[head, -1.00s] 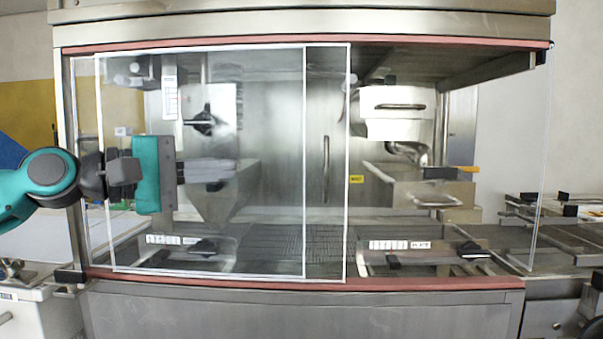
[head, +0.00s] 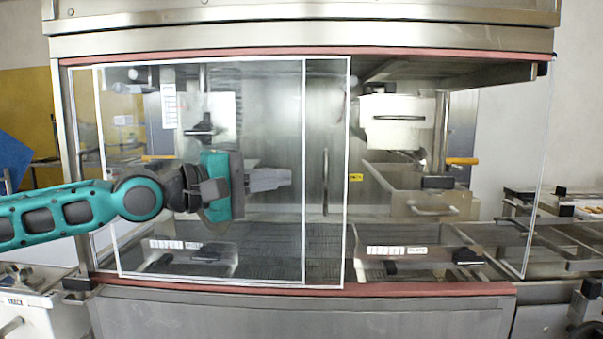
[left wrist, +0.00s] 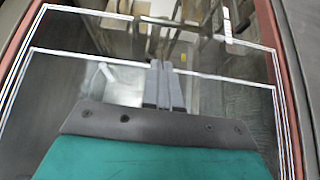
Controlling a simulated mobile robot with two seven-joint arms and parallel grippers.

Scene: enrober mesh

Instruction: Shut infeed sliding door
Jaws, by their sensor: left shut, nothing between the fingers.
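Two overlapping white-framed glass door panels cover the left and middle of the machine's front. The wider panel (head: 335,250) reaches past the middle, and the other panel (head: 270,240) ends a little left of that edge. I cannot tell which is the infeed door. A vertical bar handle (head: 325,182) shows in the strip between their right edges. My left gripper (head: 289,177) is shut and empty, pointing right, with its fingertips left of that handle and apart from it. In the left wrist view its fingers (left wrist: 164,82) lie together before the framed glass. My right gripper is not in view.
The right part of the front is open, showing a white unit (head: 398,120) and a metal tray (head: 430,195) inside. A clear side pane (head: 540,180) closes the right end. Red-brown rails (head: 400,290) run along the front's top and bottom.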

